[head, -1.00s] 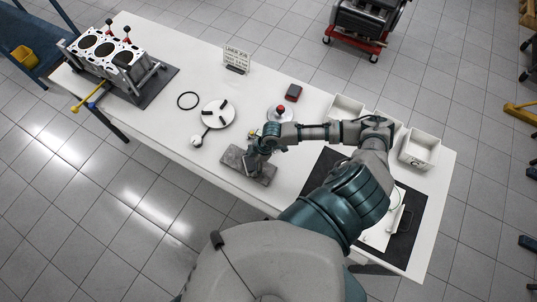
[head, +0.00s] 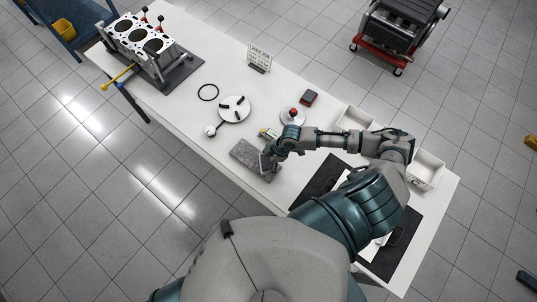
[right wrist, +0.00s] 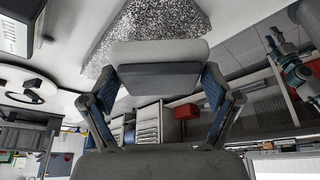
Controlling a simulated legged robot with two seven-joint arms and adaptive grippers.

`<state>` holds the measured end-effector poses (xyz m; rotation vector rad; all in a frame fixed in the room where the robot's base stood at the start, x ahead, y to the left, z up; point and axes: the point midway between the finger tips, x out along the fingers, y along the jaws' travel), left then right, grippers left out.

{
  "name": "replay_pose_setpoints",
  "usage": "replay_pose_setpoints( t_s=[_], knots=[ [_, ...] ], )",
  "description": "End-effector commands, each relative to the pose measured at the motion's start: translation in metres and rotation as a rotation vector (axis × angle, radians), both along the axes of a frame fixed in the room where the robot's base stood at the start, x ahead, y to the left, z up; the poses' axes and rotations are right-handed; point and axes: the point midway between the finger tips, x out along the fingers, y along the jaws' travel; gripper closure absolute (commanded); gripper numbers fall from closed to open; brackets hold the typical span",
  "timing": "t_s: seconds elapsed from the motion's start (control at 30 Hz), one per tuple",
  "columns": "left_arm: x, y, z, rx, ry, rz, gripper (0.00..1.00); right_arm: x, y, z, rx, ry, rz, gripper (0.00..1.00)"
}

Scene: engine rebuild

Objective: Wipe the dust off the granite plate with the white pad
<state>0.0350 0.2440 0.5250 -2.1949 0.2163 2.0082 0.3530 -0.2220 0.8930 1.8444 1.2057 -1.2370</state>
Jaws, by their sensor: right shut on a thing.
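The granite plate (head: 244,153) is a grey speckled slab lying near the front edge of the white table in the head view. It also shows at the top of the right wrist view (right wrist: 185,18). My right gripper (head: 267,163) is over the right part of the plate. In the right wrist view my right gripper (right wrist: 158,78) is shut on the white pad (right wrist: 160,50), which looks pale grey with a darker side and covers part of the plate. Whether the pad touches the plate, and how much dust lies there, I cannot tell.
Close to the plate are a white disc with black slots (head: 235,107), a red-knobbed piece (head: 292,115) and a small yellowish item (head: 268,133). White bins (head: 427,170) and a black mat (head: 402,262) lie right. An engine block (head: 138,38) stands far left.

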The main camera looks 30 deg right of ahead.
Motion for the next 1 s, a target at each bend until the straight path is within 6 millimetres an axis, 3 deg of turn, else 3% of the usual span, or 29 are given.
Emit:
replay_pose_setpoints(
  t_s=[0.13, 0.4, 1.0],
  knots=[
    [0.002, 0.0, 0.018, -0.001, -0.003, 0.0, 0.6, 0.0, 0.001, 0.017, 0.001, -0.001, -0.004, 0.45],
    [0.002, 0.0, 0.021, -0.001, -0.003, 0.0, 0.6, 0.006, 0.001, 0.035, 0.0, -0.002, -0.009, 0.45],
    [0.0, -0.002, 0.02, -0.003, 0.001, 0.0, 0.6, 0.007, 0.001, 0.036, 0.001, 0.0, -0.013, 0.45]
  ],
)
